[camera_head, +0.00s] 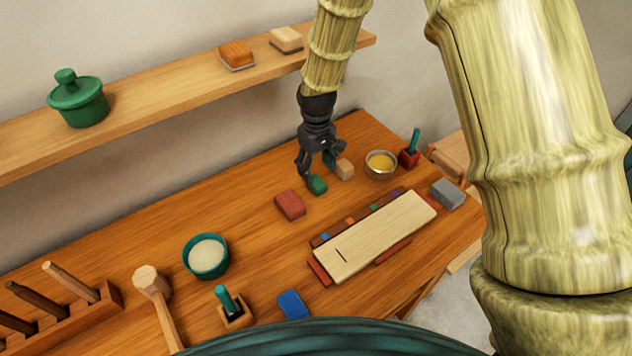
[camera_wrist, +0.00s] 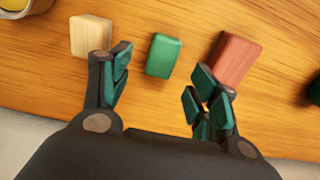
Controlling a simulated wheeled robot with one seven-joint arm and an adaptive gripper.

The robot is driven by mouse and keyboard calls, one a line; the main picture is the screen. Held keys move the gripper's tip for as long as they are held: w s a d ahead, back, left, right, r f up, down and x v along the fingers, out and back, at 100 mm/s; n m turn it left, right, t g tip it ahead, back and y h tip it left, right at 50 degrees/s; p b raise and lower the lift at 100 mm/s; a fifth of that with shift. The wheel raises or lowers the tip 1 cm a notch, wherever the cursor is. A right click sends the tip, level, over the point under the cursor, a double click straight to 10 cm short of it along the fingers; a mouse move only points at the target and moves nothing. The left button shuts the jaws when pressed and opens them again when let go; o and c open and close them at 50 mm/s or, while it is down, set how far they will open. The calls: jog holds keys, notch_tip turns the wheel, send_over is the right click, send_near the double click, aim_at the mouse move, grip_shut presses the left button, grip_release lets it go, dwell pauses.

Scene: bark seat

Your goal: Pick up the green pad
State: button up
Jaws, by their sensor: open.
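The green pad (camera_head: 317,184) is a small green block lying on the wooden table, under my gripper in the head view. My gripper (camera_head: 318,166) points down close above it, open and empty. In the wrist view the green pad (camera_wrist: 164,56) lies just beyond and between the two fingertips of my gripper (camera_wrist: 160,90), not touching them. A pale wood block (camera_wrist: 91,36) lies to its left and a red-brown block (camera_wrist: 235,59) to its right. The pale block (camera_head: 344,169) and red block (camera_head: 290,205) also flank it in the head view.
A metal bowl of yellow stuff (camera_head: 381,164) and a red holder (camera_head: 409,158) stand to the right. A pale board (camera_head: 375,236) lies in front. A teal bowl (camera_head: 206,256) and a mallet (camera_head: 152,284) are at left. A shelf (camera_head: 160,92) runs along the wall behind.

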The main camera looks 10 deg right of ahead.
aim_at(317, 181)
jog(key=shift+s, duration=0.25)
jog(key=shift+f+p, duration=1.45)
jog(key=shift+f, duration=1.3)
jog(key=shift+c, duration=0.2)
jog(key=c, duration=1.1)
jog(key=shift+w+r, duration=0.1)
jog(key=shift+r, duration=0.05)
jog(key=shift+r+b, duration=1)
jog(key=shift+r, duration=0.3)
jog(key=shift+s+r+b, duration=0.25)
jog(key=shift+s+b, duration=0.05)
jog(key=s+b, duration=0.1)
jog(key=s, duration=0.4)
jog(key=s+r+b, duration=0.1)
jog(key=s+b, duration=0.1)
jog(key=s, duration=0.3)
jog(key=s+d+b, duration=0.1)
jog(key=s, duration=0.4)
jog(key=shift+s+r+b, duration=0.25)
jog(key=shift+r+b, duration=0.05)
jog(key=shift+r, duration=0.05)
